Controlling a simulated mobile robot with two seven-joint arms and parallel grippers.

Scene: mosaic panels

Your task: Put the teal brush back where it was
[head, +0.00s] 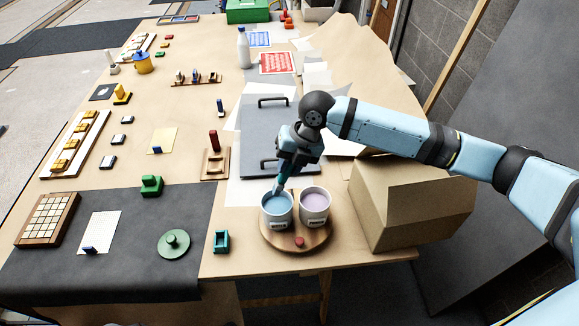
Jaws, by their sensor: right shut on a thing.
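My right gripper (283,177) reaches in from the right and points down over the blue paint pot (277,222). It is shut on the teal brush (279,187), of which only a small part shows. The brush's lower end is at the mouth of the blue pot; I cannot tell whether it touches the paint. My left gripper is not in view.
A lilac paint pot (315,216) stands beside the blue one on a round wooden board (271,240) with a red knob (299,242). A cardboard box (412,205) is close on the right, under my arm. A green disc (173,245) lies left of the holder.

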